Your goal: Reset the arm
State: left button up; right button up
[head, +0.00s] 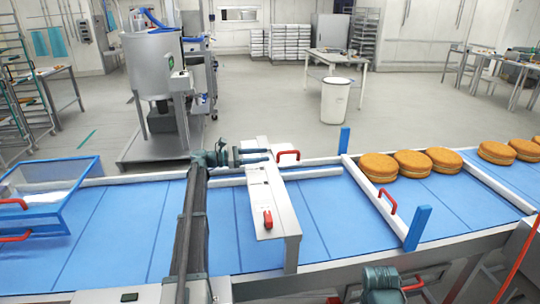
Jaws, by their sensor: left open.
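My left arm (191,230) comes up from the bottom edge across the blue conveyor. Its gripper (266,155) is at the conveyor's far side, pointing right. Its two fingers are apart with nothing between them. A dark green part (381,284) at the bottom edge looks like a piece of my right arm. No right fingers can be made out.
Several round filled cakes (378,167) lie on the conveyor (330,215) at the right, beyond a white crossbar with blue posts (417,228). A blue tray (85,180) sits at the left. A steel mixing tank (152,65) stands behind. The belt between arm and tray is bare.

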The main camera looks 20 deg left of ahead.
pick_arm(q)
jog(key=shift+s+a, duration=0.15)
jog(key=shift+a, duration=0.05)
dwell(0.4)
